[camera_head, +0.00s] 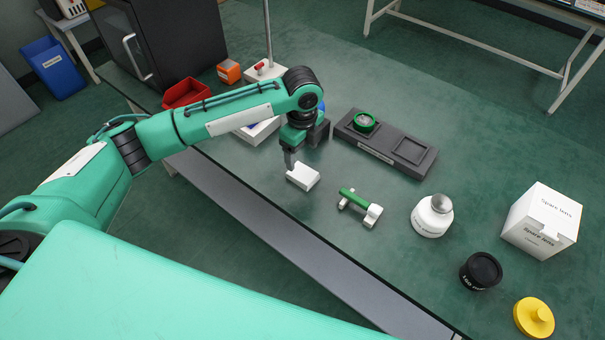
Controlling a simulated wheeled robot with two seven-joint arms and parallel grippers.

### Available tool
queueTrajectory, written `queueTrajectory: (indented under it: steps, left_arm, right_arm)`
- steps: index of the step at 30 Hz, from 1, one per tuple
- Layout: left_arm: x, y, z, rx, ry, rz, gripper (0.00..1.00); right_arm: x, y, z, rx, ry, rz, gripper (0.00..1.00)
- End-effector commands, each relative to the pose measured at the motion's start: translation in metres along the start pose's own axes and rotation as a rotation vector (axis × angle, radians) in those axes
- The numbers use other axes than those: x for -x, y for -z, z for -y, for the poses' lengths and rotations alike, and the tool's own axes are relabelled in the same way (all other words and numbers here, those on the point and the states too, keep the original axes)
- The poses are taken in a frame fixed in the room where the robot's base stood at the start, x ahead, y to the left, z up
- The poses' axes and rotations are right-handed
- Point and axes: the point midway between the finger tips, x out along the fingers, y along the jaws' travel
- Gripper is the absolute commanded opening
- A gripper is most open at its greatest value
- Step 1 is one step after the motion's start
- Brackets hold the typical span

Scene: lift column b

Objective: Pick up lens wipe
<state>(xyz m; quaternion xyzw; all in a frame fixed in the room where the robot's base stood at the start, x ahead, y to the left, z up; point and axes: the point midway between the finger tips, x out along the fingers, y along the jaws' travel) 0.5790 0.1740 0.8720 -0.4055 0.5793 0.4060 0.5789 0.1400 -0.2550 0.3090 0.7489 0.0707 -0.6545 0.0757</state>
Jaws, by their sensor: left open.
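A small white block (304,177), which looks like the lens wipe, lies on the green bench top in the middle of the view. I see no readable label on it. My left gripper (290,165) points down at its left end, with the jaws open. The near finger overlaps the block's left edge in the picture; I cannot tell whether they touch. The far finger is mostly hidden. My right gripper is not in view.
A black tray (345,131) with a green ring (365,122) lies behind. A red bin (185,93) is behind my arm.

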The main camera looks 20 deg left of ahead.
Motion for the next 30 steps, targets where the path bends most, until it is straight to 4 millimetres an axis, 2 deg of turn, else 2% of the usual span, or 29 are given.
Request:
queueTrajectory:
  steps: [3, 11, 18, 27, 28, 30]
  left_arm:
    - [-0.017, 0.001, 0.0, 0.0, -0.002, -0.001, 0.75]
    - [-0.038, 0.001, -0.001, 0.0, -0.002, 0.0, 0.75]
    - [-0.072, 0.003, -0.002, 0.0, -0.001, 0.0, 0.75]
    - [-0.079, 0.003, -0.002, -0.001, 0.001, 0.0, 0.75]
    - [-0.079, 0.003, -0.002, -0.001, 0.001, 0.001, 0.73]
    - [-0.079, 0.003, -0.002, -0.001, 0.001, 0.0, 0.59]
  right_arm:
    - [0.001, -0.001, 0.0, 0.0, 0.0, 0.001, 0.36]
    - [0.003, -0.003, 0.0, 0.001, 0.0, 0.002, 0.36]
    - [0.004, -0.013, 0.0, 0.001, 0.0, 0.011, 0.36]
    - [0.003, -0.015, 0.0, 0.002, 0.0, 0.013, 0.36]
    - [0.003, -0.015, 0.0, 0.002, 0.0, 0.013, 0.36]
    - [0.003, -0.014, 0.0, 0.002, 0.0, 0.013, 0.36]
